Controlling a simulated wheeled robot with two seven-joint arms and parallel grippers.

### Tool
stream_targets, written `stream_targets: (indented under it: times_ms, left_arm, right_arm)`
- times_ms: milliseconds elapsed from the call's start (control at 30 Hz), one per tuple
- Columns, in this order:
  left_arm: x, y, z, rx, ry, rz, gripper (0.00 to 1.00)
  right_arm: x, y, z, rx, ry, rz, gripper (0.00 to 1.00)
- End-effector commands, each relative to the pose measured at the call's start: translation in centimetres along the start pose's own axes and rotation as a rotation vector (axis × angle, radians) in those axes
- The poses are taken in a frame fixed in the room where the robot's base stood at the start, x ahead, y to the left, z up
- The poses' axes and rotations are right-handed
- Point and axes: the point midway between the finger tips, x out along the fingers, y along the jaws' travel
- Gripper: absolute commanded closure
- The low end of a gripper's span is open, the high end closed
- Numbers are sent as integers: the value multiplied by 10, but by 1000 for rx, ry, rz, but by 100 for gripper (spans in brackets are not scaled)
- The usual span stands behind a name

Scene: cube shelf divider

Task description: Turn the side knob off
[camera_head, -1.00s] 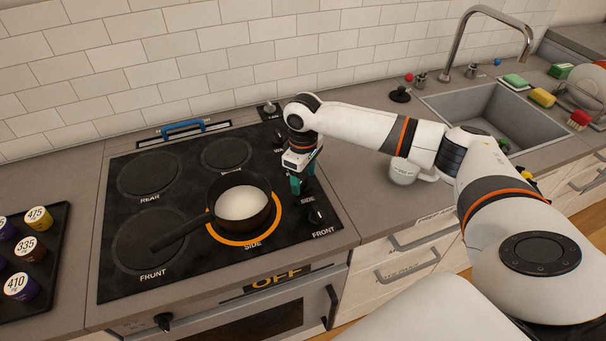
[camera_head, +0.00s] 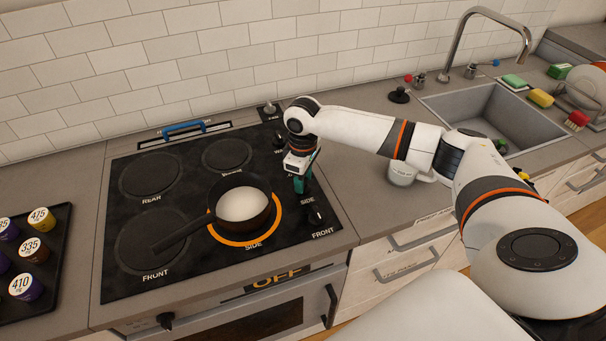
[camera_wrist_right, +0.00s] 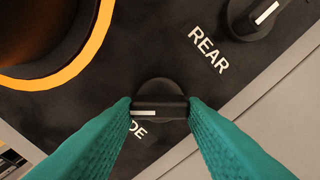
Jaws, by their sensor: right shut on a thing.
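The side knob (camera_wrist_right: 160,98) is a round black knob with a raised grip bar and a white line, which lies roughly level in the right wrist view. The teal fingers of my right gripper (camera_wrist_right: 159,106) are closed on it from both sides. Its SIDE label is partly covered by a finger, with only "DE" showing. In the head view my right gripper (camera_head: 301,186) points down at the right edge of the hob, hiding this knob. The side burner ring (camera_head: 279,222) glows orange around a dark pot (camera_head: 262,222). My left gripper is out of view.
The front knob (camera_head: 316,217) is close in front of my right gripper. Another knob, labelled REAR (camera_wrist_right: 255,16), is behind it. The pot's handle (camera_head: 184,232) points toward the front left.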

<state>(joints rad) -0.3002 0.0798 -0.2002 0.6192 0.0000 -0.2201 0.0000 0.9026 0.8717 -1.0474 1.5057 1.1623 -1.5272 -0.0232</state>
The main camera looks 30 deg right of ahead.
Motion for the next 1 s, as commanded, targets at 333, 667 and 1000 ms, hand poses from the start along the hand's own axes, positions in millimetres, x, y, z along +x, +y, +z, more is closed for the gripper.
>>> stream_targets:
  times_ms: [333,667,1000]
  left_arm:
    - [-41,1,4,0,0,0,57]
    - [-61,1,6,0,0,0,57]
    - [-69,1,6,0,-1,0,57]
  right_arm:
    - [-6,0,1,-280,-1,2,85]
    - [-4,-1,1,-561,-3,1,85]
    - [-3,-2,2,-742,-4,-2,85]
